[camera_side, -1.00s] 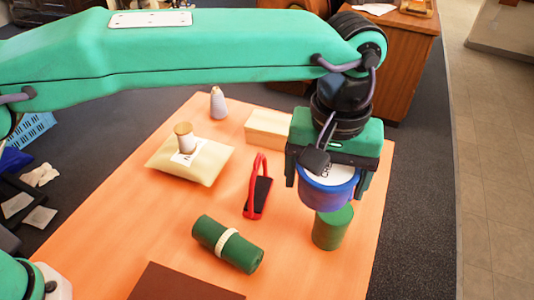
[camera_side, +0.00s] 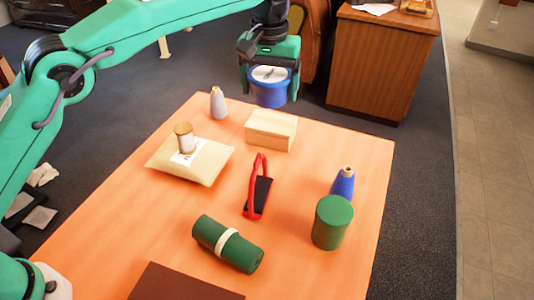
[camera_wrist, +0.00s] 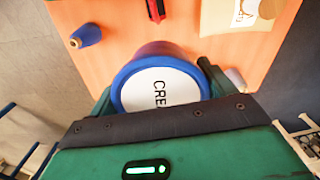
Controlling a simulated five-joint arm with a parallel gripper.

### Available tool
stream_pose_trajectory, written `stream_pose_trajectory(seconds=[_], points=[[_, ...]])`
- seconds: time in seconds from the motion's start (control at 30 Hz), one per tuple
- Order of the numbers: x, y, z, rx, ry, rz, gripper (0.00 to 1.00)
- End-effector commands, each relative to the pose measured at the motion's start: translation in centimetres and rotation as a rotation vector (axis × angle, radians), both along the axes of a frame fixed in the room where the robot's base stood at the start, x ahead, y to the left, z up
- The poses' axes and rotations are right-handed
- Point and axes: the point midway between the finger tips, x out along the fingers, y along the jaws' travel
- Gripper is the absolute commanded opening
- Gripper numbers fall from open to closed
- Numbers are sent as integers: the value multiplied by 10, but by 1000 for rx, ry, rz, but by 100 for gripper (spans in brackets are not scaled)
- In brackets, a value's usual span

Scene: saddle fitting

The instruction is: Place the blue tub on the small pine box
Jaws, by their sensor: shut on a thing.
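The blue tub (camera_side: 270,92) has a white lid with dark lettering. My gripper (camera_side: 269,82) is shut on it and holds it upright in the air. In the side view the tub appears just above and behind the small pine box (camera_side: 270,130), with a gap between them. The pine box is a pale wooden block near the table's far edge. In the wrist view the tub (camera_wrist: 160,85) fills the middle between my fingers, lid towards the camera. The pine box does not show there; the tub may hide it.
Near the box stand a grey bottle (camera_side: 218,103) and a cream cushion (camera_side: 212,168) bearing a spool (camera_side: 185,138). Red-handled tool (camera_side: 257,188), blue bottle (camera_side: 343,184), green cylinder (camera_side: 332,222) and green roll (camera_side: 228,243) occupy the table (camera_side: 310,270). Its front right is clear.

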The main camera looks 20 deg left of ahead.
Motion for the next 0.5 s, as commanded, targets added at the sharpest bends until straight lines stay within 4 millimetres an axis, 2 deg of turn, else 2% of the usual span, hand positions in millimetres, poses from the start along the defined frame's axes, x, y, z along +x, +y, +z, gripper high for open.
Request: stream_pose_trajectory(seconds=[0.5], points=[[-2,-3,-46,0,0,-1,51]])
